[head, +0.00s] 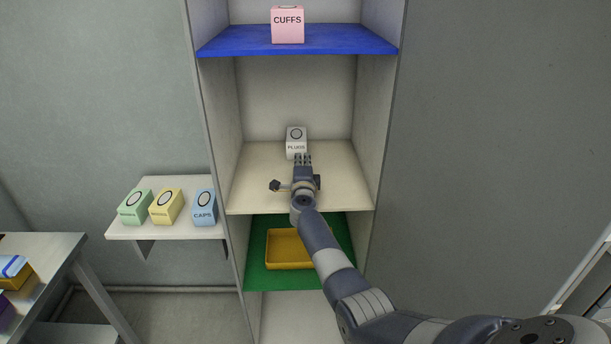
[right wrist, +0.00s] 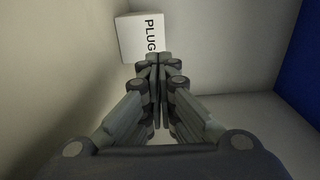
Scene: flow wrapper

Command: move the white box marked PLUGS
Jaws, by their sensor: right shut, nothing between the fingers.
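The white box marked PLUGS (head: 296,138) stands upright on the cream middle shelf (head: 345,190) of the cabinet, towards the back. My right gripper (head: 303,158) reaches into this compartment, in front of the box. In the right wrist view, the fingers (right wrist: 158,58) are together and empty. The box (right wrist: 137,38) shows beyond their tips there, and its lettering is partly covered by them. I cannot tell whether the fingertips touch the box. My left gripper is not in view.
A blue shelf (head: 235,45) above holds a pink CUFFS box (head: 288,25). A green shelf (head: 258,278) below holds a yellow tray (head: 272,248). A side shelf (head: 150,232) at left holds green (head: 135,207), yellow (head: 167,206) and blue CAPS (head: 204,207) boxes. Cabinet walls flank my right arm.

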